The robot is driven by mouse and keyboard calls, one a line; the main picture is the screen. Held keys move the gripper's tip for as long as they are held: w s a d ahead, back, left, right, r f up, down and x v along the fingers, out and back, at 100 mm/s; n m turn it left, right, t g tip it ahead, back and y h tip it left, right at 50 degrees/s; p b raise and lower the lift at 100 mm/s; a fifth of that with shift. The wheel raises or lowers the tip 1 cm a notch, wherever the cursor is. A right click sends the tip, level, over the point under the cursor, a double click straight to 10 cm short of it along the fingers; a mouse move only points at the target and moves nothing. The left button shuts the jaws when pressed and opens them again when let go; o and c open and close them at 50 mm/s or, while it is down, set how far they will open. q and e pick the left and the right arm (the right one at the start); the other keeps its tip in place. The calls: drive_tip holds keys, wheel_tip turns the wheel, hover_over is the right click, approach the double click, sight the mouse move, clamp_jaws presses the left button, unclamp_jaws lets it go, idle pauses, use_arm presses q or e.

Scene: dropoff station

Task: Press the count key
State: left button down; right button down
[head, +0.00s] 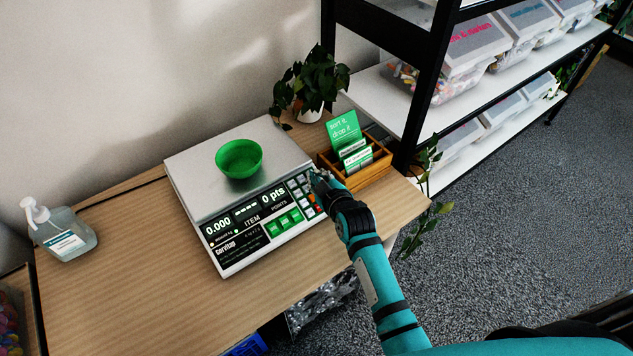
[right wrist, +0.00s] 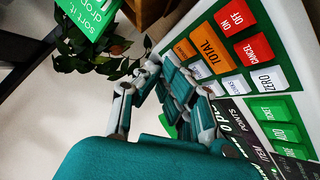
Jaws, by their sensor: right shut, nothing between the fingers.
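The counting scale (head: 246,240) stands on the wooden table with its keypad at the front right. The display reads 0.000 and 0 pts. In the right wrist view the keypad shows a red OFF key (right wrist: 237,17), an orange TOTAL key (right wrist: 208,45), a red CANCEL key (right wrist: 253,49), a white ZERO key (right wrist: 269,78) and green keys (right wrist: 280,133). I cannot make out a count label; fingers partly cover some keys. My right gripper (head: 317,179) is shut and empty at the keypad's upper right edge. I cannot tell whether it touches a key. My left gripper is not in view.
A green bowl (head: 239,158) sits on the scale plate. A wooden card box (head: 358,168) and a potted plant (head: 312,85) stand close by on the right and behind. A soap bottle (head: 62,233) is at left. The table front is clear. A shelf rack (head: 425,85) stands at right.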

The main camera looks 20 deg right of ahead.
drive_tip(key=shift+f, duration=0.1)
idle(0.4)
drive_tip(key=shift+w+f, duration=0.15)
drive_tip(key=shift+f, duration=0.1)
drive_tip(key=shift+w+a+f+b, duration=0.15)
drive_tip(key=shift+f+b, duration=0.2)
drive_tip(key=shift+f, duration=0.05)
idle(0.6)
idle(0.3)
drive_tip(key=shift+s+r+p, duration=0.35)
drive_tip(key=shift+r+p, duration=0.45)
drive_tip(key=shift+p, duration=0.3)
drive_tip(key=r+p, duration=0.1)
drive_tip(key=p, duration=0.1)
drive_tip(key=s+r+p, duration=0.1)
drive_tip(key=r, duration=0.1)
drive_tip(key=s+d+r+p, duration=0.1)
drive_tip(key=p, duration=0.1)
drive_tip(key=shift+r+p, duration=0.25)
drive_tip(key=shift+p, duration=0.05)
drive_tip(key=shift+w, duration=0.1)
